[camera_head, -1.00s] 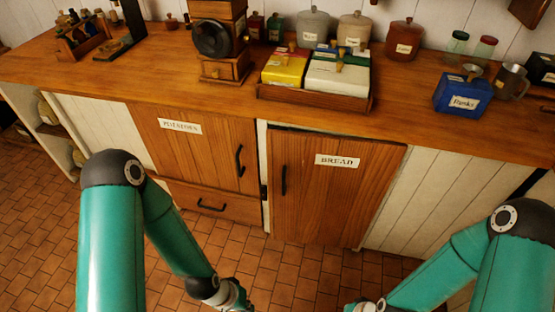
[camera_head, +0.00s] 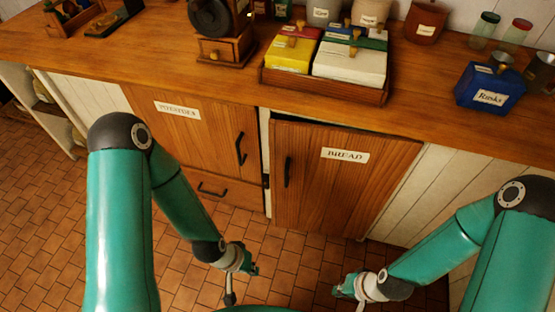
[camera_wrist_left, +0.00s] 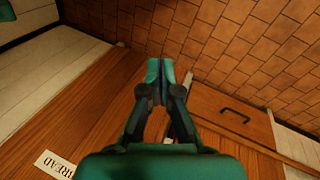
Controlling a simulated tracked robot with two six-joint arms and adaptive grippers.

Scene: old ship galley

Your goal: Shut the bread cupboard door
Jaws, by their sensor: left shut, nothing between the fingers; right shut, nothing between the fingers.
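The bread cupboard door (camera_head: 335,185) is brown wood with a white BREAD label (camera_head: 345,155) and a dark handle (camera_head: 288,171) near its left edge. It stands slightly ajar, with a dark gap along its top and a pale strip of frame at its left. My left gripper (camera_head: 248,265) is shut and empty, low in front of the cupboards, left of the door. In the left wrist view its fingertips (camera_wrist_left: 160,70) are together, with the door's BREAD label (camera_wrist_left: 56,164) at lower left. My right gripper (camera_head: 346,288) is shut and empty, low near the door's bottom.
The potatoes cupboard (camera_head: 190,135) is shut, with a drawer (camera_head: 215,190) below it. The counter (camera_head: 130,60) above holds a grinder, a tray of boxes (camera_head: 325,82), jars and a blue Rusks tin (camera_head: 489,90). The tiled floor (camera_head: 290,255) in front looks clear.

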